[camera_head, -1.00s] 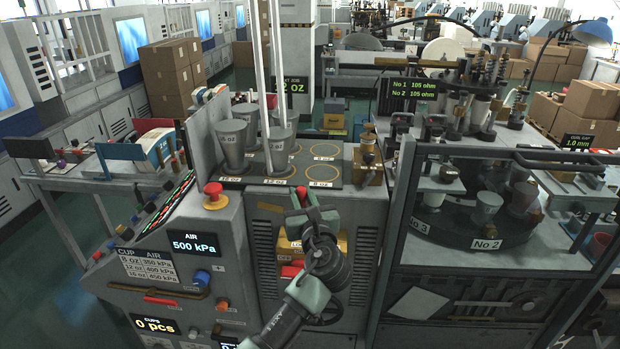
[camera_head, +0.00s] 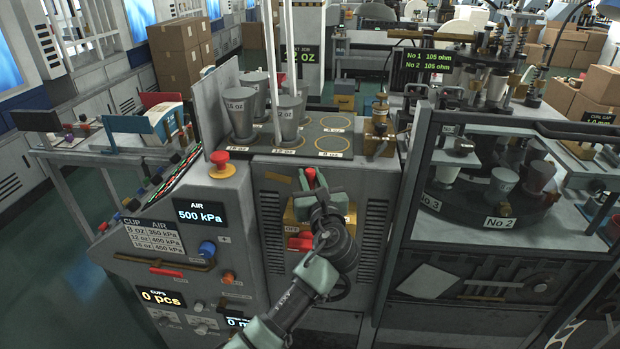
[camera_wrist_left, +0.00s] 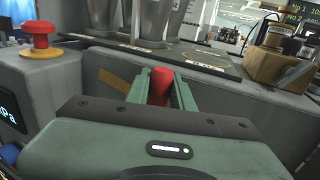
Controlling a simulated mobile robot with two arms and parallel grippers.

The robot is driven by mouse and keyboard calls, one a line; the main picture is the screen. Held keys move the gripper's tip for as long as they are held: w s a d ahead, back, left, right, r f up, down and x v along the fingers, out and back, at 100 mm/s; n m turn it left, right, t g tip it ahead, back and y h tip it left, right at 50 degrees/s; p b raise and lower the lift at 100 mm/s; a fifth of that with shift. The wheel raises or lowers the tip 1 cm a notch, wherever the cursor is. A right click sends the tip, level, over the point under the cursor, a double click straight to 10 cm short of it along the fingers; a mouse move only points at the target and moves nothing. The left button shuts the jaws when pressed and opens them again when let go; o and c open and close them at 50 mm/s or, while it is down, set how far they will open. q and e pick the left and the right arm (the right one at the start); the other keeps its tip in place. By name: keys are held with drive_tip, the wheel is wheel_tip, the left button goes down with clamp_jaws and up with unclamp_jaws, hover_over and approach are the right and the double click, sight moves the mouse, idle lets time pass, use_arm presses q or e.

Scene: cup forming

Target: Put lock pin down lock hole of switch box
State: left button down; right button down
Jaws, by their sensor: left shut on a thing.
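My left gripper (camera_head: 313,187) is in front of the grey cabinet's front panel, just below its top edge. It is shut on the red lock pin (camera_head: 310,177), whose top shows between the fingers. In the left wrist view the red pin (camera_wrist_left: 160,83) stands between the two green fingers (camera_wrist_left: 160,92). The yellow switch box (camera_head: 340,208) is on the panel behind and below the gripper, with a red handle (camera_head: 299,242) on its lower part. My gripper covers much of the box. The lock hole and the pin's lower end are hidden. My right gripper is not in view.
Grey metal cups (camera_head: 240,113) stand on the dark cabinet top (camera_head: 352,145). A red emergency button (camera_head: 220,160) is at the cabinet's left corner. A brass device (camera_head: 380,128) stands at the top right. A dark-railed machine (camera_head: 480,215) is to the right.

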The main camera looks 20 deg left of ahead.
use_arm(q)
drive_tip(key=shift+f+b, duration=0.8)
drive_tip(key=shift+f, duration=0.1)
drive_tip(key=shift+f+b, duration=0.55)
drive_tip(key=shift+f, duration=1.15)
drive_tip(key=c, duration=1.1)
unclamp_jaws()
drive_tip(key=shift+c, duration=0.2)
drive_tip(key=b+v, duration=0.1)
drive_tip(key=v, duration=0.7)
drive_tip(key=shift+b, duration=0.4)
